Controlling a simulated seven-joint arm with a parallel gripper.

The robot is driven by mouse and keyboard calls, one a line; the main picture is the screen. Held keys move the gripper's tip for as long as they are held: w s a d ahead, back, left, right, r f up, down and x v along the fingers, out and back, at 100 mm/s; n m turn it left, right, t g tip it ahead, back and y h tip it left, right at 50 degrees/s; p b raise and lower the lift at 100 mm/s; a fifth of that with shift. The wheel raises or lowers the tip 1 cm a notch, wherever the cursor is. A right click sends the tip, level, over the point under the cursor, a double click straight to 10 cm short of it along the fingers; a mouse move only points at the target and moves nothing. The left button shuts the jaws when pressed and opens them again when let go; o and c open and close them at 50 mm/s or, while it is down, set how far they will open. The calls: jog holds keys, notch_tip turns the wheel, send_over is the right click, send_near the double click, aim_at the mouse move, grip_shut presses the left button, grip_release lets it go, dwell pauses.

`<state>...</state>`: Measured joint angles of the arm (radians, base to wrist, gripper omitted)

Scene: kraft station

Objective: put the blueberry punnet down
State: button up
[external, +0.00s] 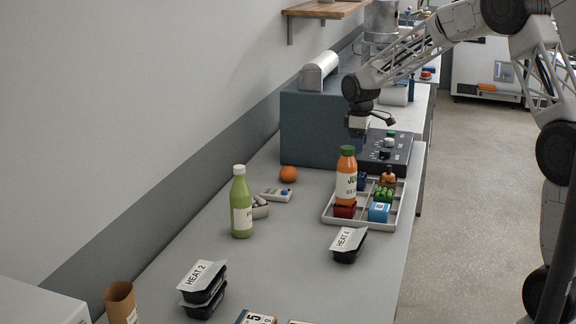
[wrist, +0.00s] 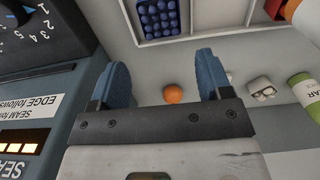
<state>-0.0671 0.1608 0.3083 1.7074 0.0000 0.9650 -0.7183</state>
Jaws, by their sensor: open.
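The blueberry punnet (wrist: 158,18), dark blue with rows of round berries, sits in a compartment of the pale sectioned tray (wrist: 196,20) at the top of the wrist view. In the external view the punnet (external: 362,181) is a small dark blue shape in the tray's back left, partly hidden by the juice bottle. My gripper (wrist: 163,78) is open, its two blue fingers wide apart with nothing between them. In the external view my gripper (external: 358,131) hangs above and behind the tray (external: 362,223), apart from the punnet.
A control box (external: 395,150) and blue-grey machine (external: 312,125) stand behind. An orange (external: 289,174) and green bottle (external: 241,205) are left.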

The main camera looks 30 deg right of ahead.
jog(key=shift+s+r, duration=0.1)
jog(key=s+d+r+m, duration=0.15)
jog(key=s+r, duration=0.25)
jog(key=s, duration=0.4)
jog(key=s+d+r+m+t, duration=0.15)
jog(key=s+r, duration=0.25)
jog(key=s, duration=0.4)
jog(key=s+d+r+m, duration=0.15)
jog(key=s+r, duration=0.25)
jog(key=s, duration=0.5)
jog(key=s+f+m, duration=0.1)
jog(key=s+m, duration=0.1)
jog(key=s, duration=1)
jog(key=s+d+f+m+t, duration=0.1)
jog(key=s+m, duration=0.1)
jog(key=s, duration=1)
jog(key=shift+s+f+m, duration=0.15)
jog(key=shift+f+m, duration=0.2)
jog(key=shift+d, duration=0.1)
